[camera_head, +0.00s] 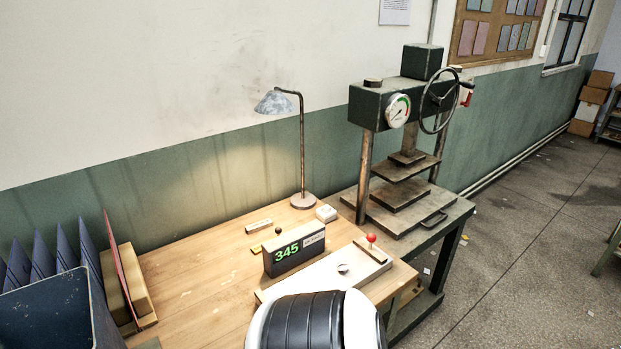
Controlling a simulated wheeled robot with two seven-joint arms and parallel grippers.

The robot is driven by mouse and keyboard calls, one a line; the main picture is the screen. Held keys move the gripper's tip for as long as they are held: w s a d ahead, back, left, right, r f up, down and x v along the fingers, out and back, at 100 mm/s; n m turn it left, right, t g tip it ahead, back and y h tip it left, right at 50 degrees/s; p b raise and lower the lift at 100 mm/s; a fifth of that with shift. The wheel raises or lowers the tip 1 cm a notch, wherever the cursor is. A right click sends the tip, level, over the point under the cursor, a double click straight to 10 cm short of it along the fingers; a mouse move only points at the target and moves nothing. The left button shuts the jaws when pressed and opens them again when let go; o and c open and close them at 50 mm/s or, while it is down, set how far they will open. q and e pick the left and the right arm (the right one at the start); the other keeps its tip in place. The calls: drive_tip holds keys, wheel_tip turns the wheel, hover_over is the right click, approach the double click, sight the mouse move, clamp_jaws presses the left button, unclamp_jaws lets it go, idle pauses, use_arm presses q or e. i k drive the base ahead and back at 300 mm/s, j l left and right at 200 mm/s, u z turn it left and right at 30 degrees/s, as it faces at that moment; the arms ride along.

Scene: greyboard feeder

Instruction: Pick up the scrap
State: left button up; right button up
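No piece stands out clearly as the scrap. Neither of my grippers is in view.
A lamp (302,150) stands behind. A press (400,105) with a handwheel stands right. Upright blue sheets (42,258) and a dark bin (45,315) fill the left.

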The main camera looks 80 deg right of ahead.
sight(340, 268)
drive_tip(key=z, duration=2.9)
